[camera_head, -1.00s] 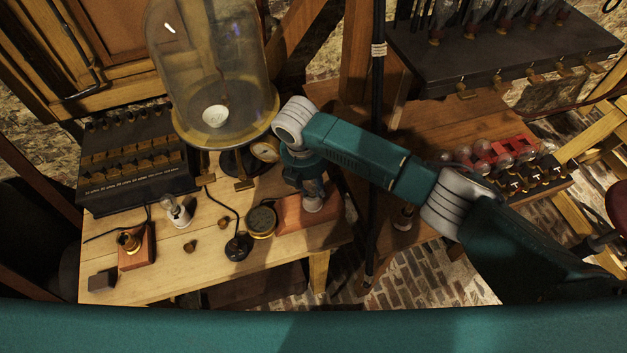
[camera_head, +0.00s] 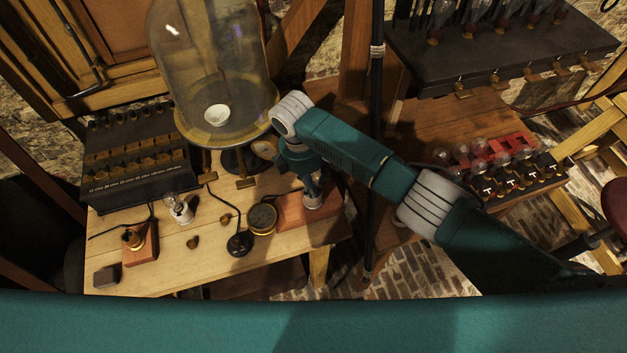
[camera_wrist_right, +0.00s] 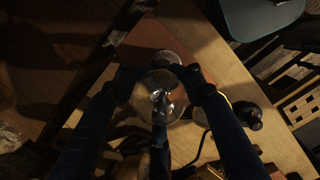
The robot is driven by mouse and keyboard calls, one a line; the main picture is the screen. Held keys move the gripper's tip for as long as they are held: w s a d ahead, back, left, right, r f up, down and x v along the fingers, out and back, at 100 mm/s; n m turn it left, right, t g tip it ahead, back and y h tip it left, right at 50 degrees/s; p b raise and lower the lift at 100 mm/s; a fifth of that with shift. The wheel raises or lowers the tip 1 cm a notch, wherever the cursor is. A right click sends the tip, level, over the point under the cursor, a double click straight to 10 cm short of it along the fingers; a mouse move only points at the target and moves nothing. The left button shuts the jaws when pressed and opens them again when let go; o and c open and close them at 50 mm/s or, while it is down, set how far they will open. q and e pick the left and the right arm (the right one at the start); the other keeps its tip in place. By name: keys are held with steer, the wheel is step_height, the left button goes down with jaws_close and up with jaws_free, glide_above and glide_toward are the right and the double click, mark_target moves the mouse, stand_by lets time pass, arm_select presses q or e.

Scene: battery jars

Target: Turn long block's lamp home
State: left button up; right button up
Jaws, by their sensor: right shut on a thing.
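The long reddish block (camera_head: 292,213) lies at the right end of the wooden table. A lamp (camera_head: 313,201) stands at its right part, under my right gripper (camera_head: 312,190), which points down from above. My left gripper is in neither view.
A glass bell jar (camera_head: 215,65) stands behind and left of my arm. A round brass gauge (camera_head: 262,219) and a black knob (camera_head: 239,244) sit left of the long block. A small lamp (camera_head: 180,210) and a short block (camera_head: 139,242) are further left.

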steer(key=o, duration=1.5)
steer(key=shift+r, duration=0.25)
steer(key=r, duration=0.3)
steer(key=a+r, duration=0.1)
steer(key=r, duration=0.3)
steer(key=a+r, duration=0.1)
steer(key=r, duration=0.3)
steer(key=shift+s+r, duration=0.1)
steer(key=shift+r, duration=0.1)
steer(key=shift+f, duration=0.1)
